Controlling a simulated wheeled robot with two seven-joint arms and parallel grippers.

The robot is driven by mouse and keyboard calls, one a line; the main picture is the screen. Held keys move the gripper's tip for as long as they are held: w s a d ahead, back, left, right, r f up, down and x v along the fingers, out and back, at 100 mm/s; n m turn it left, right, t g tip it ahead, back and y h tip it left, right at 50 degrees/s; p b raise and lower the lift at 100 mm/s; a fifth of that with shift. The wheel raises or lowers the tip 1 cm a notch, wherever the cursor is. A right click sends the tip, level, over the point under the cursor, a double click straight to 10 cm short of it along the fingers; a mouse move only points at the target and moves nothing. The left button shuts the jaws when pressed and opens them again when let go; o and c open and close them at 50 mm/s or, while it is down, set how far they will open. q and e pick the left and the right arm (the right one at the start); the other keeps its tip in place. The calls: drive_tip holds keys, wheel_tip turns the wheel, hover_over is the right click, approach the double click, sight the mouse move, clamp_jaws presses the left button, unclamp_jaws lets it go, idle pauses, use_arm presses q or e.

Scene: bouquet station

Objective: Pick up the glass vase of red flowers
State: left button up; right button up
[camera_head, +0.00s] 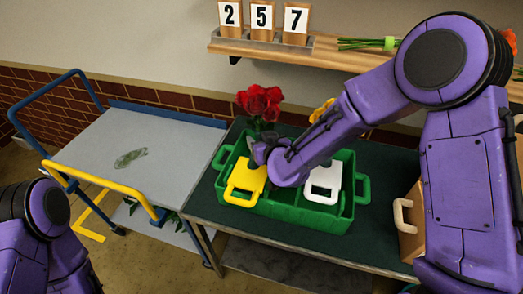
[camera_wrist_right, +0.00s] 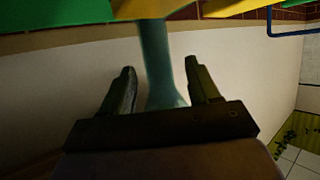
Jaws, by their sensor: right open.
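The red flowers (camera_head: 260,103) stand upright at the back left of the green crate (camera_head: 312,216). Their vase is mostly hidden behind my right gripper (camera_head: 262,152) in the head view. In the right wrist view, a teal glass vase (camera_wrist_right: 157,62) runs between the two fingers of my right gripper (camera_wrist_right: 163,82). The fingers are apart, one on each side of the glass, with a visible gap. My left gripper is not in view; only part of my left arm shows at the lower left.
Yellow flowers (camera_head: 321,109) are partly behind my right arm. A grey cart (camera_head: 90,150) stands left. A shelf (camera_head: 285,45) holds number cards above. A brown box (camera_head: 411,225) stands right.

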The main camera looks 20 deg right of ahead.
drive_tip(key=shift+w+f, duration=0.1)
drive_tip(key=shift+w, duration=0.05)
clamp_jaws()
drive_tip(key=shift+s, duration=0.2)
idle(1.0)
